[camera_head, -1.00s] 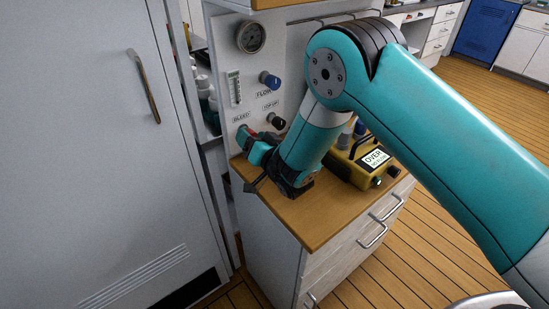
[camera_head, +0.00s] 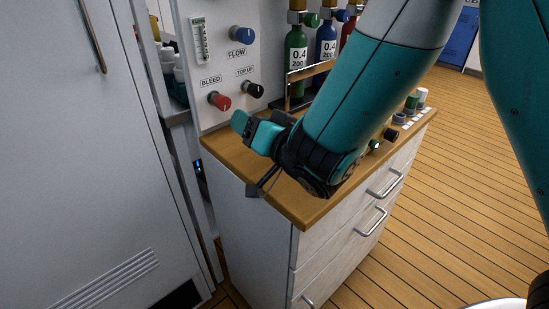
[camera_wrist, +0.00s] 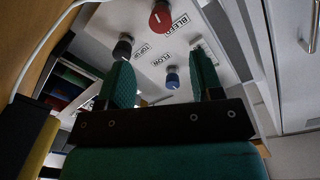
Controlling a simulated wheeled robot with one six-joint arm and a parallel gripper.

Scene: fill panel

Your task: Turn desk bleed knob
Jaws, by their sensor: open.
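The red bleed knob (camera_head: 219,101) sits on the white panel (camera_head: 222,72) under a BLEED label, left of the black top-up knob (camera_head: 254,90). In the wrist view, the red knob (camera_wrist: 160,17) is at the top, beyond the fingers. My gripper (camera_head: 252,131) is just below and right of the bleed knob, in front of the panel, with a visible gap to the knob. In the wrist view, my gripper (camera_wrist: 162,80) has its two teal fingers wide apart and nothing between them.
The blue flow knob (camera_head: 241,34) is above. Gas bottles (camera_head: 297,52) stand in a rack at right, partly behind my arm. The wooden desk top (camera_head: 228,148) runs below my gripper. A grey cabinet door (camera_head: 85,150) is close on the left.

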